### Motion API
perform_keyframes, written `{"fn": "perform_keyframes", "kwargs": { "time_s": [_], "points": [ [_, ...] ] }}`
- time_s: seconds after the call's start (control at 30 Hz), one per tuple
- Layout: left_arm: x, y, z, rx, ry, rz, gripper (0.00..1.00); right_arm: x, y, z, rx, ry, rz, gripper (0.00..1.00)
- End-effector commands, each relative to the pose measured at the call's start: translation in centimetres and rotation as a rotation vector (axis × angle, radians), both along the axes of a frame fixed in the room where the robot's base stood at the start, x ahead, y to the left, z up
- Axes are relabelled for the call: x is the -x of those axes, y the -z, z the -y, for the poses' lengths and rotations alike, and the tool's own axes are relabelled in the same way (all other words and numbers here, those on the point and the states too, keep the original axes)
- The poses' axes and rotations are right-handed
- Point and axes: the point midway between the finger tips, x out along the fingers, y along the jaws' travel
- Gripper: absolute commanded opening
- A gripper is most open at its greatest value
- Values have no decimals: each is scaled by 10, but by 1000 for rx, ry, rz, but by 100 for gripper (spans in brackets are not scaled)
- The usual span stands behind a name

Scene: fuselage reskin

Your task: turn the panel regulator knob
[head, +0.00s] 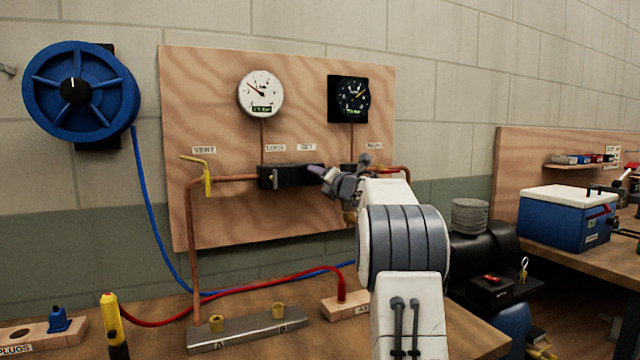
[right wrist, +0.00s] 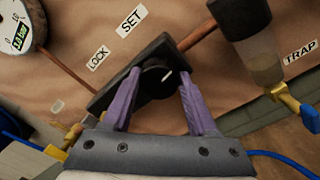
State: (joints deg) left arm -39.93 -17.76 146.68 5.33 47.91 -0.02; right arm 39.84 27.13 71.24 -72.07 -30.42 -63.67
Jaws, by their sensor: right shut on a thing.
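The regulator (head: 288,178) is a black block on the wooden panel (head: 215,120), with a small lever on its left. In the right wrist view the black regulator knob (right wrist: 155,77) with a white pointer line sits between the purple fingers of my right gripper (right wrist: 160,80). The gripper is shut on the knob, below the SET label (right wrist: 131,20). In the head view my right gripper (head: 323,171) reaches the block's right end and hides the knob. My left gripper is not in view.
A white gauge (head: 260,95) and a dark gauge (head: 350,99) hang above the regulator. A yellow-handled valve (head: 205,175) and copper pipes are to its left. A blue hose reel (head: 80,90) is on the wall. Below, a manifold bar (head: 245,328) and a red hose (head: 245,285) lie on the bench.

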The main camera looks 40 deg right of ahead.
Motion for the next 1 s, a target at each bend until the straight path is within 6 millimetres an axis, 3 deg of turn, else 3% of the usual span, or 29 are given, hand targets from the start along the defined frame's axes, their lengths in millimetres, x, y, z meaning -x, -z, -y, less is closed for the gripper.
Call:
{"fn": "perform_keyframes", "kwargs": {
  "time_s": [0.33, 0.9, 0.93, 1.0],
  "points": [
    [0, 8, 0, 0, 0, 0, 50, -1, 3, -1, 141, -3, -37, 3],
    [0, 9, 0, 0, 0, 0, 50, -1, 2, -1, 166, -4, -44, 3],
    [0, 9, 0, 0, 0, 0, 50, -1, 2, -1, 166, -4, -44, 70],
    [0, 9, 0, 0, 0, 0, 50, -1, 2, -1, 166, -4, -44, 89]
  ]
}}
